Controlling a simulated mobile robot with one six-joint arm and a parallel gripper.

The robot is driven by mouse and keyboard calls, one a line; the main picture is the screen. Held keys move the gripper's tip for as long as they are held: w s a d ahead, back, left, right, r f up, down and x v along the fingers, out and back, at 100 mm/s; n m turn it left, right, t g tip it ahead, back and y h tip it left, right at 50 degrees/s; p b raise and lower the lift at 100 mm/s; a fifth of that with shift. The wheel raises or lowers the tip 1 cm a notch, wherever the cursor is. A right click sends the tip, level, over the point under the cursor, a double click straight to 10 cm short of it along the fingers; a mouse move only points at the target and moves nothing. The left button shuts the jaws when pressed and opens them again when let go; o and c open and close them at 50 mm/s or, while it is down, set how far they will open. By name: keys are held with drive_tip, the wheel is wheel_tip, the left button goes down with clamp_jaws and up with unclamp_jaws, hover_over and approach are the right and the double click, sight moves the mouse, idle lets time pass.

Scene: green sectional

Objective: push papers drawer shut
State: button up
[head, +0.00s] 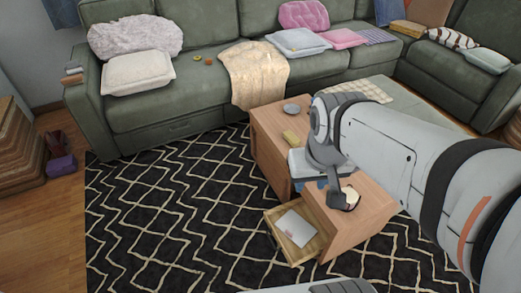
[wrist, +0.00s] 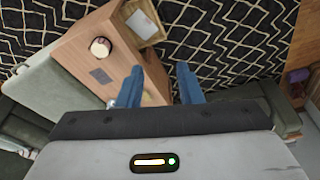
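The papers drawer (head: 270,228) is pulled out from the near end of the wooden coffee table (head: 362,222). White papers (head: 296,228) lie inside it. In the wrist view the open drawer (wrist: 158,38) is at the top, with the papers (wrist: 143,23) visible. My gripper (wrist: 160,80) is open, with two blue fingers apart and nothing between them. In the head view my gripper (head: 322,184) is above the table, behind the drawer, partly hidden by my arm. The wrist view shows the fingers over the table's edge and the rug, apart from the drawer.
A round white-topped item (wrist: 100,47) stands on the table. A grey dish (head: 291,108) and a yellowish block (head: 291,137) are further back. The patterned rug (head: 170,215) is clear left of the drawer. A green sectional (head: 200,100) runs behind.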

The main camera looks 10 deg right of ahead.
drive_tip(key=shift+w+a, duration=0.1)
drive_tip(key=n+g+h+b, duration=0.2)
drive_tip(key=n+b, duration=0.1)
drive_tip(key=b, duration=2.3)
hover_over(271, 240)
wheel_tip(271, 240, down, 62)
drive_tip(key=r, duration=0.1)
drive_tip(key=shift+n, duration=0.4)
drive_tip(key=f+b, duration=0.2)
drive_tip(key=f, duration=0.7)
drive_tip(key=f+b, duration=0.3)
drive_tip(key=f, duration=0.7)
drive_tip(key=f+b, duration=0.3)
drive_tip(key=f, duration=0.7)
drive_tip(key=shift+a, duration=0.25)
